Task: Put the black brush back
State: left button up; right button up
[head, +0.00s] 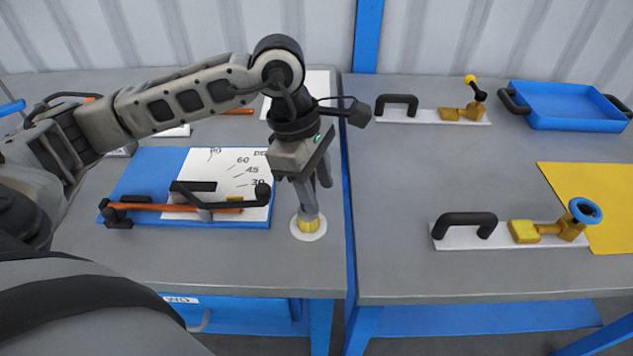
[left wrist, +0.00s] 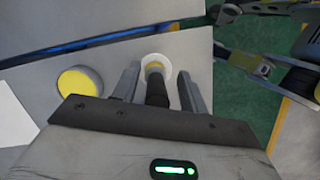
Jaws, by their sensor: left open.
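In the head view the yellow part (head: 308,225) stands on the pad (head: 309,236) near the front right of the left table; the gripper hides the handle. My left gripper (head: 315,198) points down over it. In the left wrist view its open fingers (left wrist: 158,76) are either side of the handle, with visible gaps. Arm parts at the upper right there look like my right arm; its gripper is not clear.
A yellow disc (left wrist: 80,83) lies beside the brush. A blue board (head: 150,165) with an angle sheet and an orange-barred clamp is left of it. The right table holds handled fixtures (head: 510,236), a blue tray (head: 565,106) and a yellow sheet (head: 595,190). A gap separates the tables.

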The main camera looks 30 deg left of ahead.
aim_at(300, 207)
pick_arm(q)
jog(key=b+v, duration=0.1)
jog(key=v, duration=1.1)
jog(key=shift+r, duration=0.15)
